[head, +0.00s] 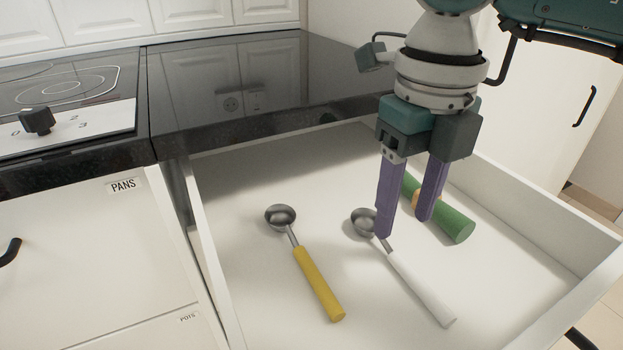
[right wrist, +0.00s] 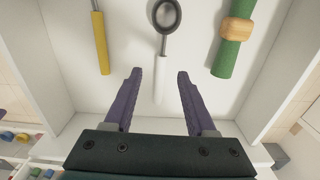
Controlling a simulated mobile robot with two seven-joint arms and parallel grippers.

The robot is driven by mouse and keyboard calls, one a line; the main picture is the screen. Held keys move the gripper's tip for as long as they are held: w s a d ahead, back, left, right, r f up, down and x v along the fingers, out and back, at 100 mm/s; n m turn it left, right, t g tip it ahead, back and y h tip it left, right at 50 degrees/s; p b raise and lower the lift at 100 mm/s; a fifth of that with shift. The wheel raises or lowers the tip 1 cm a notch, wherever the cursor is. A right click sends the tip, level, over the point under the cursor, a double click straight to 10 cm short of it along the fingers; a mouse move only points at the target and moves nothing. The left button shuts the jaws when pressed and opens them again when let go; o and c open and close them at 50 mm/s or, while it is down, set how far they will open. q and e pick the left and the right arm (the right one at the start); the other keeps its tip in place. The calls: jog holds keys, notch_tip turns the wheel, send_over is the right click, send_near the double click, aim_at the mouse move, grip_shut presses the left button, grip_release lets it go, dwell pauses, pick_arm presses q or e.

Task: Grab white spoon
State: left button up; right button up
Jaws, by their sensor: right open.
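The white spoon (head: 424,288) lies in the open drawer, its metal bowl toward the back and its white handle toward the front right. My right gripper (head: 403,227) is open and empty, with purple fingers pointing down over the drawer close to the spoon's neck; one finger partly overlaps the spoon in the head view. In the right wrist view, the white handle (right wrist: 161,82) shows between the two open fingers (right wrist: 159,74), with the bowl beyond the tips. I cannot tell the exact height of the fingertips above it. My left gripper is not in view.
A yellow-handled spoon (head: 318,283) lies to the left in the drawer (head: 240,175). A green-handled utensil (head: 452,222) with a wooden band lies to the right, close to my gripper. Drawer walls surround them. The black counter (head: 250,80) and the stove (head: 70,95) stand behind.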

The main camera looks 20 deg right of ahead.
aim_at(395, 253)
notch_tip(395, 253, down, 6)
jog(key=shift+w+d+f+b, duration=0.1)
jog(key=shift+d+f+b, duration=0.1)
jog(key=shift+b, duration=0.6)
grip_shut()
